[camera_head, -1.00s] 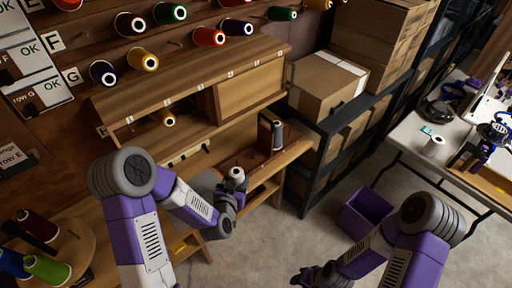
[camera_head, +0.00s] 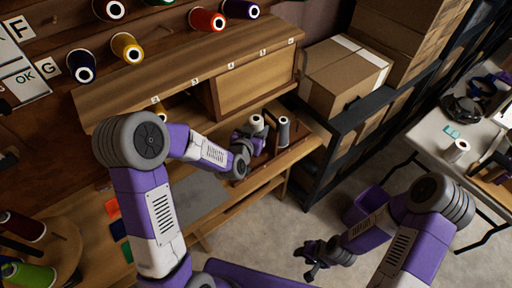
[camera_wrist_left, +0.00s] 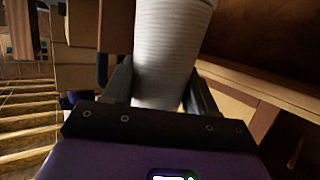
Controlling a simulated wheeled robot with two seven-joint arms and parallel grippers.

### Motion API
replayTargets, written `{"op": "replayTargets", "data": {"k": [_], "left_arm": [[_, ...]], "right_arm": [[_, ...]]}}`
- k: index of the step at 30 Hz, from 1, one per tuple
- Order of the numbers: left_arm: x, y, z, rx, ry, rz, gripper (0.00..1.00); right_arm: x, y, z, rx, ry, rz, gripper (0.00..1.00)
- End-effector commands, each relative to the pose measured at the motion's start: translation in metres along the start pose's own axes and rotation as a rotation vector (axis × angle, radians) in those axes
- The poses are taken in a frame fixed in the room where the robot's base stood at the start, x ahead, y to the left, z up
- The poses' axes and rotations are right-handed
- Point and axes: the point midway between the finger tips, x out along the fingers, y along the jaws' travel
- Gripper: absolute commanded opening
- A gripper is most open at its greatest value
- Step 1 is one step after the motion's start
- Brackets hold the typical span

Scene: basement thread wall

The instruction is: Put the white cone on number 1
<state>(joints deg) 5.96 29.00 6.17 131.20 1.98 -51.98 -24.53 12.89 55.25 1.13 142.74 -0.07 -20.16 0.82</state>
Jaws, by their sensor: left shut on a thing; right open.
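My left gripper (camera_head: 250,140) is shut on a white cone (camera_head: 257,122) and holds it upright in front of the right part of the wooden shelf unit. The left wrist view shows the ribbed white cone (camera_wrist_left: 168,50) between the two fingers, its top cut off by the frame. Small white number tags (camera_head: 231,65) run along the slanted board's front edge; I cannot tell which one reads 1. My right gripper (camera_head: 312,262) is open and empty, low over the floor.
A grey cone (camera_head: 283,132) stands just right of the held cone. Coloured cones (camera_head: 126,47) hang on wall pegs above. A cardboard box (camera_head: 342,75) sits on the dark rack at right.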

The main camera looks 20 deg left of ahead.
Motion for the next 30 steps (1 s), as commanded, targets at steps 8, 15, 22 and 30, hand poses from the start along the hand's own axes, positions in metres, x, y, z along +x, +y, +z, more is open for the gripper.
{"op": "replayTargets", "data": {"k": [8, 15, 22, 30], "left_arm": [[0.014, 0.000, 0.043, 0.000, 0.002, 0.000, 0.22], [0.021, 0.000, 0.066, 0.000, 0.001, 0.000, 0.22], [0.026, 0.000, 0.080, 0.001, 0.005, 0.000, 0.22], [0.026, 0.000, 0.083, 0.001, 0.004, 0.000, 0.22]], "right_arm": [[0.010, 0.004, -0.001, 0.000, 0.000, 0.000, 0.43], [0.016, 0.006, -0.001, 0.000, 0.001, 0.000, 0.43], [0.019, 0.007, -0.001, 0.000, 0.001, 0.000, 0.43], [0.023, 0.009, -0.001, 0.000, 0.001, 0.000, 0.43]]}}
